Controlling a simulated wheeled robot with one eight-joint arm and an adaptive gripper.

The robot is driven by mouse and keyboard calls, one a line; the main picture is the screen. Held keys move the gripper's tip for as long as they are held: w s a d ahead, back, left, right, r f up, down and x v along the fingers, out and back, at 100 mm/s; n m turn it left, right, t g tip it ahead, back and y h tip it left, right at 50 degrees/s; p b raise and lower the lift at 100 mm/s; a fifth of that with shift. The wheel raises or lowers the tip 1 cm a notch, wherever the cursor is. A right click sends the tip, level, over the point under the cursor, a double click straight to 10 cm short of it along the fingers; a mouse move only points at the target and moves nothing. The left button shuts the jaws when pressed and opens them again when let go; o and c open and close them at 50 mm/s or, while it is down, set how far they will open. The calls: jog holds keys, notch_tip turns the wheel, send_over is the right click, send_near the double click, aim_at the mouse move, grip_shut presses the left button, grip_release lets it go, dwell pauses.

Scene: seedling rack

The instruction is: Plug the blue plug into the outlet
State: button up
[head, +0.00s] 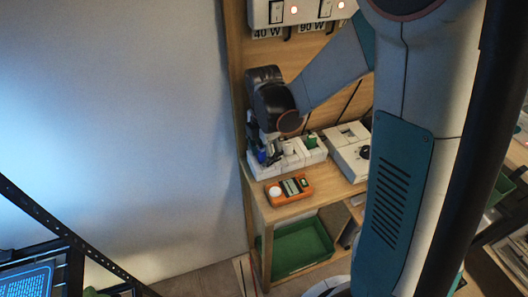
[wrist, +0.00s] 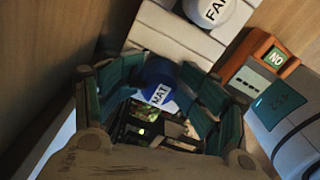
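The blue plug (wrist: 160,82), with a white label reading MAT, sits between the teal-padded fingers of my gripper (wrist: 158,76) in the wrist view. Both fingertips lie close against its sides, and my gripper appears shut on it. In the head view the blue plug (head: 262,156) shows low beside the left end of a white blocky outlet unit (head: 287,160) on the bench. My gripper (head: 257,142) is there too, partly hidden by my wrist. The plug's prongs are hidden, so I cannot tell whether it is in a socket.
A white plug marked FAN (wrist: 208,8) is nearby, and a green plug (head: 310,141) stands farther right. An orange device (head: 288,189) lies in front of the unit. A white box (head: 350,150) stands right of it. A green bin (head: 300,247) is below. The wall is close left.

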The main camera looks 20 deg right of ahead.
jog(key=shift+r, duration=0.2)
dwell(0.4)
jog(key=shift+w+r, duration=0.15)
jog(key=shift+r, duration=3.55)
jog(key=shift+s+r+m, duration=0.4)
jog(key=shift+s+m, duration=0.05)
jog(key=shift+m, duration=0.05)
jog(key=s+r+m+t, duration=0.3)
jog(key=s+m, duration=0.4)
jog(key=m, duration=0.3)
jog(key=s+r+m+t+b, duration=0.1)
jog(key=s+r+m+t, duration=0.2)
jog(key=s+m, duration=0.4)
jog(key=m+t, duration=0.1)
jog(key=m, duration=0.2)
jog(key=shift+r+b, duration=0.2)
jog(key=shift+b, duration=0.1)
